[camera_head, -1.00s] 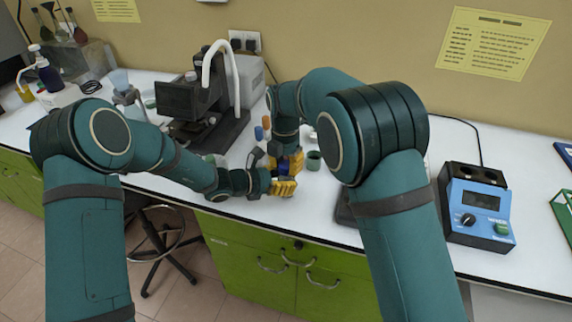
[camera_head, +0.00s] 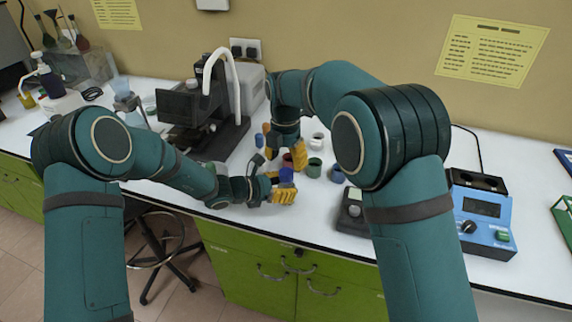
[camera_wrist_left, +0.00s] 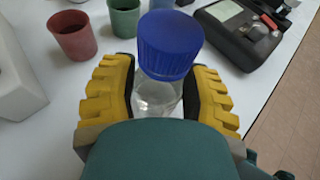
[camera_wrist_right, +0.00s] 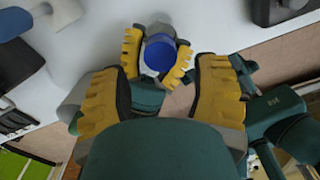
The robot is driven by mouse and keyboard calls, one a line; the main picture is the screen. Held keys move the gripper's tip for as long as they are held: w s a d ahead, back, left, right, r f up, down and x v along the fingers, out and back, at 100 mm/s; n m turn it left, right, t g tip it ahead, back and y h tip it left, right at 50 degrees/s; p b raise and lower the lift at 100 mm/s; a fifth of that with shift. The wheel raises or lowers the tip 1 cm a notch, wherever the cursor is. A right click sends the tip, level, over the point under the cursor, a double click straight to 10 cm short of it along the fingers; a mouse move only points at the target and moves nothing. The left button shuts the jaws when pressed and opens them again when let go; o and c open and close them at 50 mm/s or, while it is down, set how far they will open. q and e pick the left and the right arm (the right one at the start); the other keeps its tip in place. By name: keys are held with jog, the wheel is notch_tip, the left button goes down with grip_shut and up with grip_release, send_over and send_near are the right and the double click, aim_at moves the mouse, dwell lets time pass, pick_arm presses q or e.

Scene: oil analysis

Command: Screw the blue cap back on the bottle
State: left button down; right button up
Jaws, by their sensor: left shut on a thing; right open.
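The clear bottle (camera_wrist_left: 158,97) stands upright between the yellow fingers of my left gripper (camera_wrist_left: 165,92), which is shut on its body. The blue cap (camera_wrist_left: 167,45) sits on the bottle's top; whether it is fully tight cannot be told. In the head view the cap (camera_head: 286,174) shows just above my left gripper (camera_head: 284,192), near the table's front edge. My right gripper (camera_head: 285,153) is open and empty, above and behind the cap. The right wrist view looks down on the cap (camera_wrist_right: 160,54), with the open fingers of my right gripper (camera_wrist_right: 167,75) apart from it.
A red cup (camera_wrist_left: 72,36) and a green cup (camera_wrist_left: 125,17) stand close behind the bottle. A dark blue cup (camera_head: 337,174) and a white cup (camera_head: 317,141) stand to the right. A black device (camera_head: 352,212) lies at the front edge. A microscope (camera_head: 210,110) stands back left.

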aim_at(286, 171)
jog(key=shift+o, duration=0.4)
jog(key=shift+r+n, duration=1.6)
jog(key=shift+r, duration=0.1)
jog(key=shift+s+f, duration=0.1)
jog(key=shift+f, duration=3.9)
grip_shut()
